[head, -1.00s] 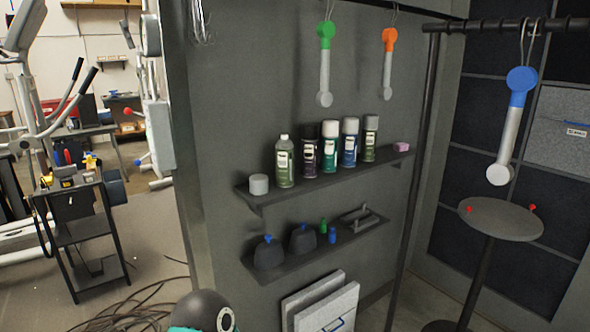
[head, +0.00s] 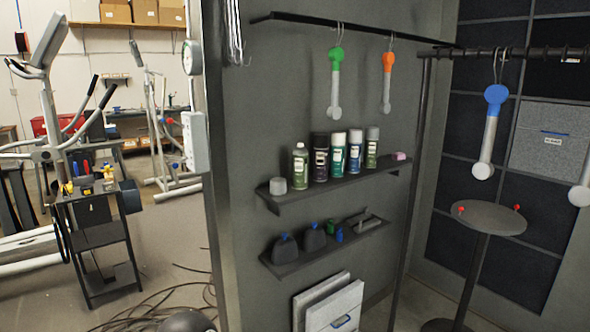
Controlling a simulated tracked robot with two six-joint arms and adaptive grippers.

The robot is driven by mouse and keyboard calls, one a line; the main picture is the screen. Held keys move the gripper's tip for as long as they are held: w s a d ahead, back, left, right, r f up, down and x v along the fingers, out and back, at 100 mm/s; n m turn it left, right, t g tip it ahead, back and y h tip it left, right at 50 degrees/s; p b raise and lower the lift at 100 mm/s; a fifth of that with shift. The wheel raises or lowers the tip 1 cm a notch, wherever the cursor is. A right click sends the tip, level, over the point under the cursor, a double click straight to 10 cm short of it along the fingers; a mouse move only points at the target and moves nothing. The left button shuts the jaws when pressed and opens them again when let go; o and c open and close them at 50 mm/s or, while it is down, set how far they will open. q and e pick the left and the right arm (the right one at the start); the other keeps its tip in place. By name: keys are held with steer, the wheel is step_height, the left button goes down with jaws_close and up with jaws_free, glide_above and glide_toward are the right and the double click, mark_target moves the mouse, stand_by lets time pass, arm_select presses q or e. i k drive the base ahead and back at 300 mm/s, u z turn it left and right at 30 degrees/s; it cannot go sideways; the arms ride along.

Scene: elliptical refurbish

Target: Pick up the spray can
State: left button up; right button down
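Several spray cans stand upright in a row on the upper wall shelf (head: 335,189) in the head view. From left to right they are an olive can (head: 300,167) with its nozzle end showing, a dark purple can (head: 320,158), a teal can (head: 338,157) with a white cap, a blue can (head: 355,153) with a white cap, and a grey-green can (head: 372,148). A loose grey cap-like cylinder (head: 278,186) sits left of the olive can. Neither gripper is in view.
A lower shelf (head: 325,248) holds dark bottles (head: 285,249) and small items. Leaning panels (head: 335,305) stand below. A round stand (head: 488,217) is at the right. Cables (head: 150,315) lie on the floor. A tool cart (head: 98,235) and exercise machines are at the left.

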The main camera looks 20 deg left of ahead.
mark_target(300, 156)
steer(key=u, duration=0.25)
steer(key=i, duration=1.6)
steer(key=z, duration=0.3)
